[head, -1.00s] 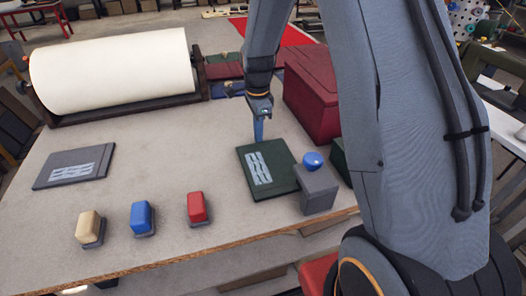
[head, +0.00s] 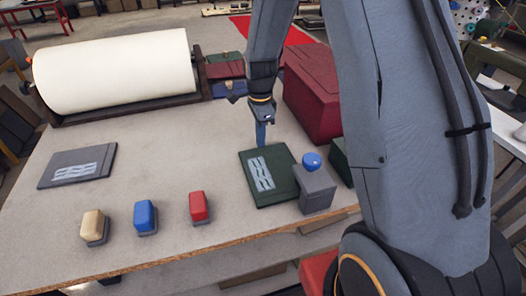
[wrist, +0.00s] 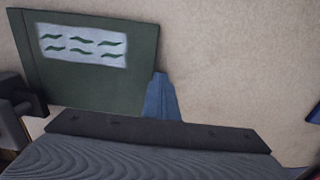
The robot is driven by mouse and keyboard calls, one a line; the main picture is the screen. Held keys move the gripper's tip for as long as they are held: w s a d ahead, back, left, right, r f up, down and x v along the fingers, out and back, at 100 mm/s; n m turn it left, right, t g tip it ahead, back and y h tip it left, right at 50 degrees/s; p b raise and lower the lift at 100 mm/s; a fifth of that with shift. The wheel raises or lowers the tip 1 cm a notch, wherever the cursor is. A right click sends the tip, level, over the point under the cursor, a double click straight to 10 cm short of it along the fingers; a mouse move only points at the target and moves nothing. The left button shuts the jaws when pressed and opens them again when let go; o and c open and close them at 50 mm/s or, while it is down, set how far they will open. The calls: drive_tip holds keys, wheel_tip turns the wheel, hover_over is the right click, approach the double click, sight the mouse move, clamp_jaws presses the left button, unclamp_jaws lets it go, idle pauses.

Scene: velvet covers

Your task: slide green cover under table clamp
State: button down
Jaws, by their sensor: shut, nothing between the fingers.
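The green cover (head: 262,178), dark with a pale patterned label, lies flat on the table near its front right. The table clamp (head: 316,192), a grey block with a blue knob (head: 312,160), stands at the cover's right edge. It hides part of that edge, so I cannot tell how far the cover is under it. My gripper (head: 261,142) is shut and empty, pointing down at the cover's far edge. In the wrist view the blue fingertips (wrist: 161,98) are beside the green cover (wrist: 135,80); whether they touch it is unclear. Part of the clamp (wrist: 22,108) shows at left.
A grey cover (head: 95,160) lies at the table's left. Beige (head: 93,224), blue (head: 145,216) and red (head: 199,206) blocks stand along the front edge. A large white roll (head: 115,72) and a dark red box (head: 312,98) are at the back. The table's middle is clear.

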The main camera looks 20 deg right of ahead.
drive_tip(key=shift+s, duration=0.15)
drive_tip(key=shift+s+p, duration=0.55)
drive_tip(key=shift+s, duration=0.3)
drive_tip(key=shift+r, duration=0.1)
wheel_tip(320, 180, up, 7)
drive_tip(key=w+p, duration=0.1)
drive_tip(key=p, duration=0.3)
idle(0.5)
